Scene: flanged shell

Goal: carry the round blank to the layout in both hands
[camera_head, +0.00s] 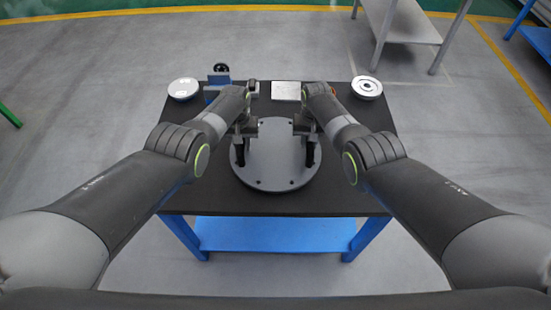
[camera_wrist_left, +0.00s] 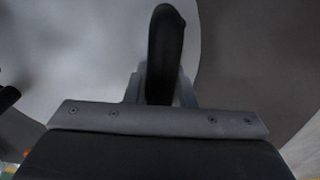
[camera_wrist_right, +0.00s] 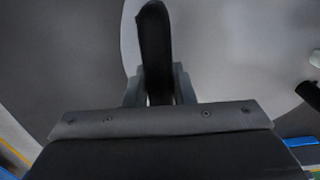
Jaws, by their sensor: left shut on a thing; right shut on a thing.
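The round blank (camera_head: 274,165) is a flat grey disc with small holes near its rim. In the head view it is at the middle of the black table, toward the front edge. My left gripper (camera_head: 240,160) is shut on the left side of the blank. My right gripper (camera_head: 309,158) is shut on its right side. The blank's grey face fills much of the left wrist view (camera_wrist_left: 75,60) and the right wrist view (camera_wrist_right: 225,60). I cannot tell whether the blank touches the table. The layout is not clearly identifiable.
On the black table (camera_head: 345,190), a white-topped round part (camera_head: 184,88) stands back left beside a blue fixture (camera_head: 217,80). A pale square plate (camera_head: 286,91) lies at the back middle. A silver ringed part (camera_head: 366,87) stands back right. A grey bench (camera_head: 405,22) stands beyond.

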